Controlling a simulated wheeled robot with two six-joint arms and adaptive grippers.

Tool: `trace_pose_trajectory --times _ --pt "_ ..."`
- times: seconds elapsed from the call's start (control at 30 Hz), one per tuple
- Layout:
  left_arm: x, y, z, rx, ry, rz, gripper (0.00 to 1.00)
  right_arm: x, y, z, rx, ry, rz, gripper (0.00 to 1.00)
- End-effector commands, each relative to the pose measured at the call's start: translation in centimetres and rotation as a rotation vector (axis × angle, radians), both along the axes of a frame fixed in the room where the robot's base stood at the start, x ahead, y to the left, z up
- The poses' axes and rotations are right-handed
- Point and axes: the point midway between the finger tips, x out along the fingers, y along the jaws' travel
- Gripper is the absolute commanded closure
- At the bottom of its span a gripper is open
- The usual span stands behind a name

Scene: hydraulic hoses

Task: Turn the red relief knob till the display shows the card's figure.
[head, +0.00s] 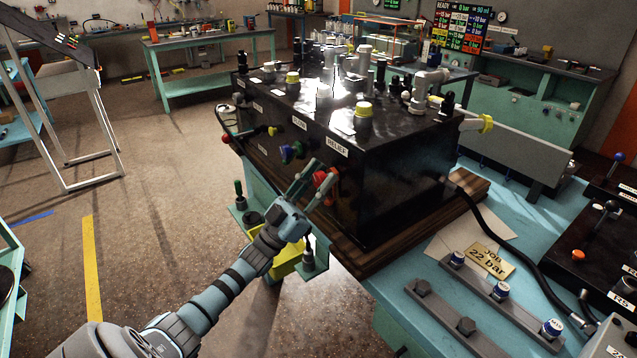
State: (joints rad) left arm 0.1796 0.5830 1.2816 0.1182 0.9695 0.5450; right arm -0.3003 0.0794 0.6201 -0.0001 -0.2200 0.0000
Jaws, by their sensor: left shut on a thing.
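The red relief knob (322,181) sits on the front face of a black hydraulic block (400,165), below a white RELIEF label (337,148). My left gripper (318,180) reaches up to it from the lower left and is shut on it, with its fingers either side of the knob. The job card (487,261) lies on the teal bench at the right and reads 22 bar. A display board (462,27) hangs at the back, with READY and 0 bar in its top line; its smaller figures are hard to read. My right gripper is not in view.
Blue and green knobs (291,151) sit left of the relief knob. A black hose (510,240) runs from the block across the teal bench. A lever panel (600,235) is at the right edge. Open floor lies to the left.

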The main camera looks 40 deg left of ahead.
Motion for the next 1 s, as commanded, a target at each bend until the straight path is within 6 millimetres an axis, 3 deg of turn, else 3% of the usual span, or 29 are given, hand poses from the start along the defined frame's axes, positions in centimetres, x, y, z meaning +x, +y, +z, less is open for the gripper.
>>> trace_pose_trajectory --times 0.6,1.0 --pt "-0.1 -0.1 -0.6 0.501 -0.154 0.002 0.98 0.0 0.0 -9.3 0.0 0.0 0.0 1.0" --pt "-0.1 -0.2 -0.3 0.816 -0.247 0.001 0.98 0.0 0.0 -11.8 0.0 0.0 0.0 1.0"
